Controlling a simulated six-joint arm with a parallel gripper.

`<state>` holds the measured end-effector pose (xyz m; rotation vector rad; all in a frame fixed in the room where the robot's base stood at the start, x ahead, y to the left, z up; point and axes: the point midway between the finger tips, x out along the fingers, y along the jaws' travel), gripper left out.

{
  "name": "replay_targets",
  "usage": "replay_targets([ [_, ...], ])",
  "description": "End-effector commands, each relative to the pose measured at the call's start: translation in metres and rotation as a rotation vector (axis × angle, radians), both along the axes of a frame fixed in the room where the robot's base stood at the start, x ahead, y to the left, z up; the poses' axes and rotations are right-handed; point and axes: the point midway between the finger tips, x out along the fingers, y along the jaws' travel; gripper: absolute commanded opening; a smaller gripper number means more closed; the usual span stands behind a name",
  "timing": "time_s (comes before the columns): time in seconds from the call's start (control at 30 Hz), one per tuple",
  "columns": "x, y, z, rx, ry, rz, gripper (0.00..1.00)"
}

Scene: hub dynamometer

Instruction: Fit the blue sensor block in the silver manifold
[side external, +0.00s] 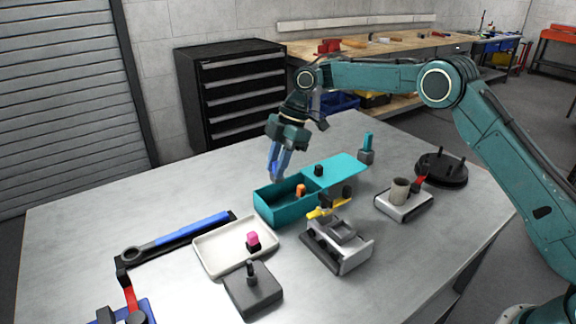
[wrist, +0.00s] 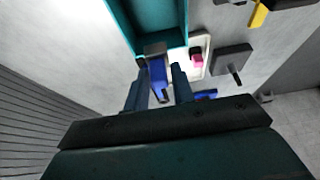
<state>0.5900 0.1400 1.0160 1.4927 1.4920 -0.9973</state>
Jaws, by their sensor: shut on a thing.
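My gripper (side external: 277,172) is shut on the blue sensor block (wrist: 158,80) and holds it in the air above the far-left end of the teal box. In the wrist view the block sits between my two dark fingers, with a grey-brown end pointing away from the palm. In the side view the fingers hide much of the block. A silver fixture with an open recess, which looks like the manifold (side external: 355,258), stands on the table to the right of and nearer than the teal box. A yellow lever (side external: 326,209) lies above it.
The open teal box (side external: 285,212) holds an orange-topped piece (side external: 301,189); its lid (side external: 340,170) has a black knob. A white tray (side external: 214,252) with a pink piece, a dark block (side external: 262,294) and a blue-handled wrench (side external: 190,231) are nearby.

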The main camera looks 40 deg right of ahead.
Motion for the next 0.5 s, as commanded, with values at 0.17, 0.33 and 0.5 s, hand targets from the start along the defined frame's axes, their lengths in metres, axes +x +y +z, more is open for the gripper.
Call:
replay_targets([
  [0.17,-0.002,-0.001,0.004,0.000,-0.001,0.000,0.01],
  [0.33,-0.010,-0.004,0.016,0.000,-0.002,-0.001,0.01],
  [0.5,-0.026,-0.010,0.039,0.000,-0.003,-0.001,0.01],
])
